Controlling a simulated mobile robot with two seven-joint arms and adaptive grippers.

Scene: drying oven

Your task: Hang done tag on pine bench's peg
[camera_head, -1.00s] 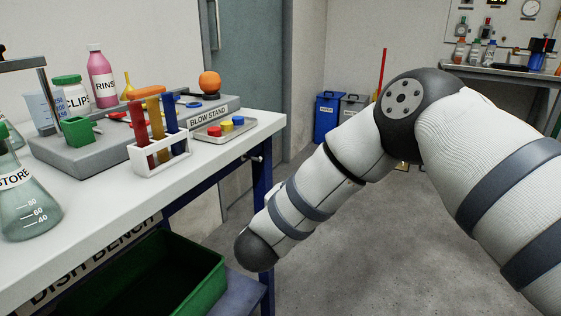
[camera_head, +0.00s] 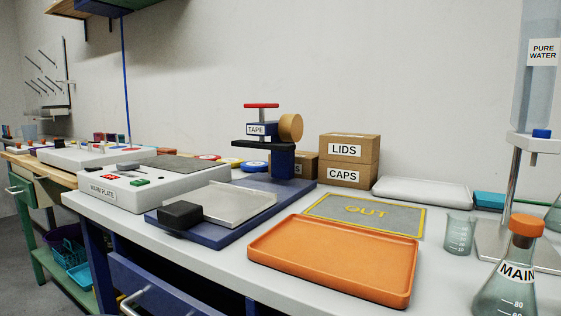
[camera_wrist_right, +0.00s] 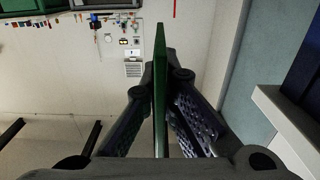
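In the right wrist view my right gripper (camera_wrist_right: 160,80) is shut on a thin green plate (camera_wrist_right: 160,45), seen edge-on. It looks like the done tag, but its face and any writing are hidden. In the head view a wood-topped bench with green legs, likely the pine bench (camera_head: 62,179), stands at the far left behind the white bench. I cannot make out its peg. Neither gripper shows in the head view, and my left gripper is in no view.
A long white bench (camera_head: 225,262) fills the head view. It holds an orange tray (camera_head: 335,258), a tape stand (camera_head: 262,130), boxes (camera_head: 348,147), a warm plate unit (camera_head: 115,197) and a flask (camera_head: 508,275). A wall rack with several prongs (camera_head: 66,75) hangs at far left. Floor shows at lower left.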

